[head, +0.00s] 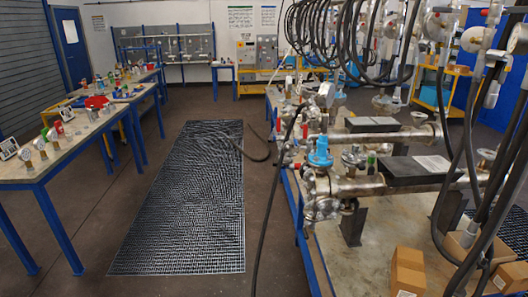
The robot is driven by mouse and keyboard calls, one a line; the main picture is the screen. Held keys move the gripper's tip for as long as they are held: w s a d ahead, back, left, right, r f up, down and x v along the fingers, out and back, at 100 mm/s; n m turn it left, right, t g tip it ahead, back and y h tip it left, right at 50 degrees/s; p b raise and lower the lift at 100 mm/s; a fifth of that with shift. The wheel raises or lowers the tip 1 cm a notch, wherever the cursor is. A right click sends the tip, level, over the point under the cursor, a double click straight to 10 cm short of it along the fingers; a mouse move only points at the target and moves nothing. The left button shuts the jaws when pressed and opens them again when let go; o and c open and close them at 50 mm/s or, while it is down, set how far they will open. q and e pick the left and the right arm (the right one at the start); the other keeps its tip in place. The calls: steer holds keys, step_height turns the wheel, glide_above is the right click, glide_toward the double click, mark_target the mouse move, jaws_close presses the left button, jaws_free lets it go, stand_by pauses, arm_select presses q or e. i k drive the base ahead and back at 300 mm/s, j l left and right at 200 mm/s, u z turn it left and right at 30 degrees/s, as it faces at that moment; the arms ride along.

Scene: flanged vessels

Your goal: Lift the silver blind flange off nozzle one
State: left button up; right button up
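On the workbench at the right of the head view stand silver flanged pipe assemblies. The nearer horizontal pipe (358,187) ends at its left in a bolted silver flange (320,195), with a blue fitting (320,152) above it. A second pipe (385,136) runs behind it. I see no label that marks nozzle one, and I cannot tell which flange is the silver blind flange. Neither of my grippers can be made out in this view.
Black hoses (350,40) hang over the bench, and more hang at the right edge. Cardboard boxes (407,270) sit at the bench's front. A blue-legged table (75,160) with gauges and tools stands left. A black floor mat (190,200) lies in the open aisle; a hose crosses the floor beside it.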

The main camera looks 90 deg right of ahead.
mark_target(355, 147)
steer(key=z, duration=3.6)
steer(key=i+l, duration=0.1)
steer(key=i, duration=0.4)
steer(key=i+l+u, duration=0.1)
steer(key=i, duration=0.4)
steer(key=i+l, duration=0.1)
steer(key=i, duration=0.4)
